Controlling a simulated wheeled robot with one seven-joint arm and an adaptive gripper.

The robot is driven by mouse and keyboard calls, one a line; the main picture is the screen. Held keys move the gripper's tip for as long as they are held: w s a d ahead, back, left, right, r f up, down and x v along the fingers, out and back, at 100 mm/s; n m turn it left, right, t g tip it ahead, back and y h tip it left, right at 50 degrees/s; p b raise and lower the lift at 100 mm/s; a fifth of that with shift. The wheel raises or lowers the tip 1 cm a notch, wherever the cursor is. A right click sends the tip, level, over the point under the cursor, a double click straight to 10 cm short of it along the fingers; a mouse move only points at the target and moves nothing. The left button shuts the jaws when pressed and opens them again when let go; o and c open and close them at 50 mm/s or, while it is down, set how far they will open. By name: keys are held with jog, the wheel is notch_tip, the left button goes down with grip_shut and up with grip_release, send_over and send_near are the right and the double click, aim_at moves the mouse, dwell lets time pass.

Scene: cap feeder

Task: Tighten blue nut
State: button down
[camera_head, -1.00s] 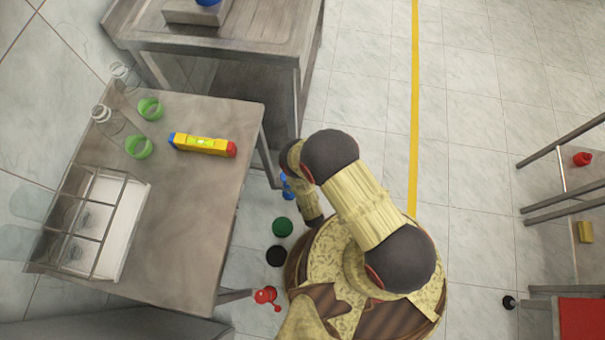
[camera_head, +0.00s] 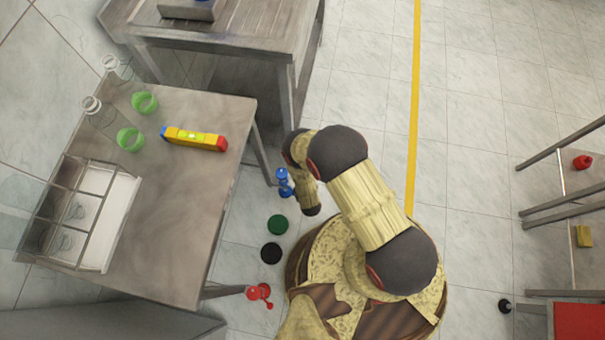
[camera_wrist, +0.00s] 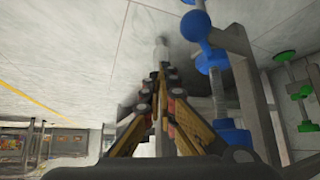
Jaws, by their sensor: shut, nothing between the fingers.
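Blue rounded parts (camera_head: 285,183) show in the head view just left of my arm, beside the near table's right edge. In the wrist view they are a blue ball (camera_wrist: 197,26), a lobed blue piece (camera_wrist: 212,60) and a lower blue piece (camera_wrist: 234,135) along a grey threaded rod (camera_wrist: 218,95). I cannot tell which of them is the nut. My gripper (camera_wrist: 161,65) is shut and empty, with its fingers left of the rod and apart from the blue parts in the picture. The depth between them is unclear.
Green parts (camera_wrist: 299,90) stand on a rod to the right in the wrist view. The floor right of my arm is open up to the right-hand racks.

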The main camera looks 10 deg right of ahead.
jog(key=s+a+r+p, duration=0.3)
jog(key=s+r, duration=0.2)
jog(key=r, duration=0.2)
jog(key=shift+s+a, duration=0.25)
jog(key=shift+s, duration=0.05)
dwell(0.3)
